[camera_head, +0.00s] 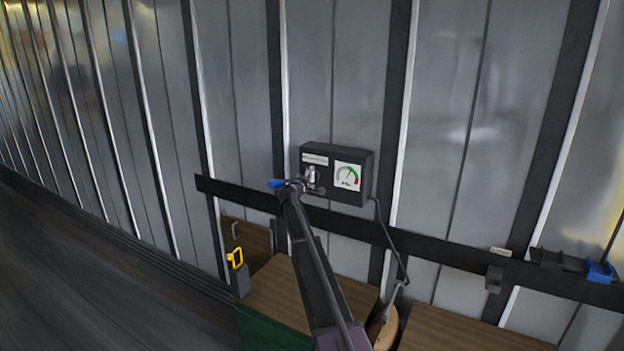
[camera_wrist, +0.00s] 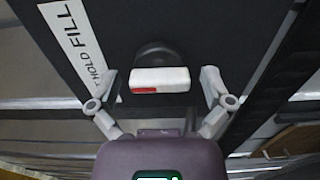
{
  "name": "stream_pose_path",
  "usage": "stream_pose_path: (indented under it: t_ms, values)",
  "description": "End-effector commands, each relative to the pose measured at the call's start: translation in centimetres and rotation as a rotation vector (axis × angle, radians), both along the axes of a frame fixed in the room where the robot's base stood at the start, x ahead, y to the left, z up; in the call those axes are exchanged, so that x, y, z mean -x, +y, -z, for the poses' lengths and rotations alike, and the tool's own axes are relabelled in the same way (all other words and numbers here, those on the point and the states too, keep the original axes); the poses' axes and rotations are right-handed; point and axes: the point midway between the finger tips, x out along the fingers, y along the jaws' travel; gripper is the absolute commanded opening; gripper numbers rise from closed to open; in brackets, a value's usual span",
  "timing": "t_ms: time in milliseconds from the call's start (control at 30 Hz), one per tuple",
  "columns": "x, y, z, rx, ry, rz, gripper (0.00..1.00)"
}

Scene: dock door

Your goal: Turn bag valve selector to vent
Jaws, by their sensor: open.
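The valve box (camera_head: 365,163) is a dark box on the wall, with a label strip and a dial gauge (camera_head: 348,177) with green and red zones. In the wrist view its dark face (camera_wrist: 215,35) carries a white label (camera_wrist: 74,38) reading "HOLD" and "FILL"; the rest of the label is out of view. The selector (camera_wrist: 160,80) is a pale bar handle with a red mark at its left end, on a round dark hub. My gripper (camera_wrist: 160,88) is open, one finger on each side of the handle, with gaps visible. In the head view, my gripper (camera_head: 312,182) is at the box's left half.
A black rail (camera_head: 440,262) runs along the ribbed metal wall below the box. A cable (camera_head: 385,225) hangs from the box. A yellow-handled item (camera_head: 236,258) is at lower left, a blue clip (camera_head: 600,271) at far right. Wooden panels (camera_head: 460,335) stand below.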

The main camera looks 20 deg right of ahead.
Motion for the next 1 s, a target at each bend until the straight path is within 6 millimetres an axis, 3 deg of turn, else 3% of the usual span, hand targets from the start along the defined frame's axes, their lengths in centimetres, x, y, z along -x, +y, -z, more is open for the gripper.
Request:
stream_pose_path:
  t_ms: [133,400,1000]
  values:
    - [0.01,0.03,0.0,0.0,0.0,0.0,1.0]
    - [0.01,0.04,0.0,0.0,0.0,0.0,0.24]
    - [-0.03,0.01,-0.01,0.075,0.096,0.0,0.23]
